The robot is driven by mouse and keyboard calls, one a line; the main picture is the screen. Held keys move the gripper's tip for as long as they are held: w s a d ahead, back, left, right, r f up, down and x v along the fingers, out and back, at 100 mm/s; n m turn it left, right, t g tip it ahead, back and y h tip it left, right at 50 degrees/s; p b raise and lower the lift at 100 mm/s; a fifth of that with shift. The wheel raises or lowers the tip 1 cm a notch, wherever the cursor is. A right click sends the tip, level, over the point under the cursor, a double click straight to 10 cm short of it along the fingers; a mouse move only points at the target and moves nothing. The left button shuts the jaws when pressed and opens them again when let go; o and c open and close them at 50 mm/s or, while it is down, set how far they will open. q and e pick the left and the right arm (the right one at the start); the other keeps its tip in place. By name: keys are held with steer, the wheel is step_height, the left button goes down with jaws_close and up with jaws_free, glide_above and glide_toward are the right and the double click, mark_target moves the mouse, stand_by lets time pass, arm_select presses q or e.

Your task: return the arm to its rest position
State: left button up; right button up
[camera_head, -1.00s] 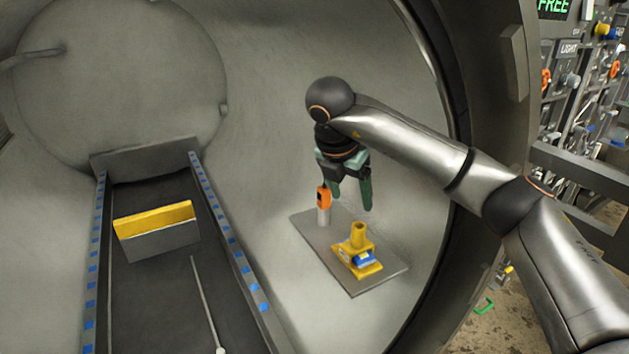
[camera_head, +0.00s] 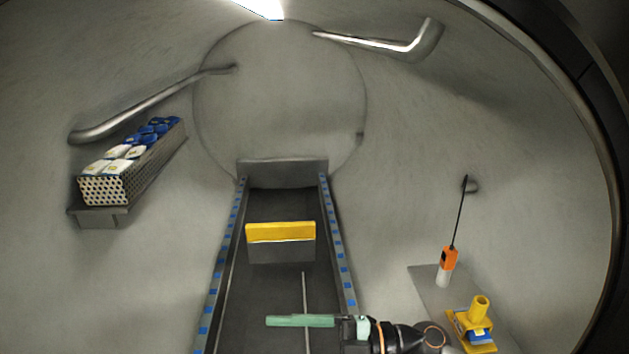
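My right gripper (camera_head: 300,321) is at the bottom middle, its arm coming in from the lower right. Its green fingers point left, level, over the dark channel between the rails. The gripper is left of the grey shelf plate (camera_head: 424,284), apart from the orange-and-white probe (camera_head: 448,261) and the yellow holder (camera_head: 479,309) with a blue part (camera_head: 480,335). The probe stands upright with a black cable rising to the wall. My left gripper is not in view.
Inside the round chamber, a yellow-topped plate (camera_head: 281,232) stands across the channel between blue-marked rails (camera_head: 343,271). A perforated basket of blue and white packs (camera_head: 103,190) sits on a left bracket. Metal pipes (camera_head: 150,105) (camera_head: 385,44) project from the walls. The chamber's middle air is free.

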steer(key=w+d+f+m+t+h+p, duration=0.25)
steer(key=d+m+t+h, duration=0.2)
steer(key=m+t, duration=0.45)
steer(key=w+d+f+m+t+h+p, duration=0.1)
steer(key=w+d+f+m+t+h, duration=0.15)
steer(key=d+m+t, duration=0.6)
steer(key=s+d+f+m+g+h+p, duration=0.1)
steer(key=s+d+f+m+g+h, duration=0.3)
steer(key=s+f, duration=0.5)
steer(key=s+d+f+m+g+h+p, duration=0.1)
steer(key=s+d+f+m+g+h, duration=0.3)
steer(key=s+f, duration=0.4)
step_height(320, 180, down, 3)
steer(key=shift+s+m+h, duration=0.4)
steer(key=shift+m+h, duration=0.1)
steer(key=shift+m, duration=0.15)
